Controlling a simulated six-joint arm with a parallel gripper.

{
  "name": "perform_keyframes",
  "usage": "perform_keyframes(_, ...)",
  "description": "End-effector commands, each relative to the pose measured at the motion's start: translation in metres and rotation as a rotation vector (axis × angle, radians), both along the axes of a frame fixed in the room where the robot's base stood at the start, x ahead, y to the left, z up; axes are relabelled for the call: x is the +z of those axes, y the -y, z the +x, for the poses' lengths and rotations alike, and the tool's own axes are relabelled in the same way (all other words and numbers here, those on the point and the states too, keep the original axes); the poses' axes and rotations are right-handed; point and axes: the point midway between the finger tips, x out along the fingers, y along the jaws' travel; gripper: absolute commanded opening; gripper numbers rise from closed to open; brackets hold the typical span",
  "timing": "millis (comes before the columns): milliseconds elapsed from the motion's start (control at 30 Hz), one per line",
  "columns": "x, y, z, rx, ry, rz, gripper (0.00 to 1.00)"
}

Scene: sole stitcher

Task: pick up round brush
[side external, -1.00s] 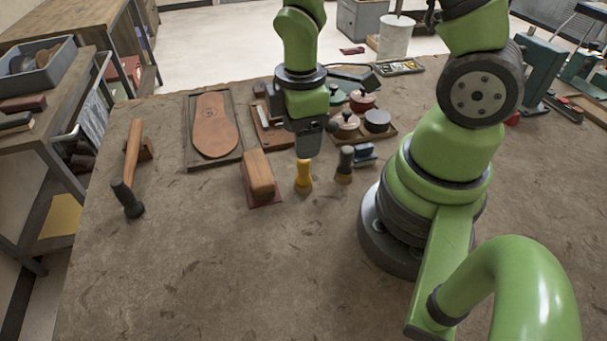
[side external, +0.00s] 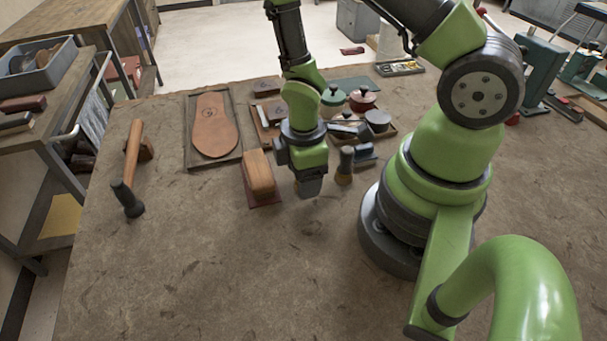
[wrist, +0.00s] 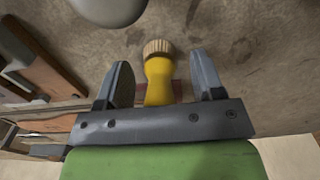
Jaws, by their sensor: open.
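A round brush (wrist: 158,65) with a yellow handle and pale bristles stands between the two fingers of my gripper (wrist: 161,78) in the wrist view. A gap shows beside each finger, so the open jaws are around the brush without visibly gripping it.
A wooden block (side external: 260,176) sits close on the left. A sole board (side external: 213,128) and a hammer (side external: 131,170) lie further left. Pots, including a red-lidded one (side external: 362,97), stand behind. The bench front (side external: 230,270) is clear.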

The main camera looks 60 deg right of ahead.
Motion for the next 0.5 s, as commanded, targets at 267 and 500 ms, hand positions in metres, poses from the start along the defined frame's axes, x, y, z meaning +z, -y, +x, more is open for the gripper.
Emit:
perform_keyframes(267,0.0004,0.0001,0.0001,-0.001,0.0,0.0,0.32)
perform_keyframes(500,0.0005,0.0001,0.0001,-0.001,0.0,0.0,0.07)
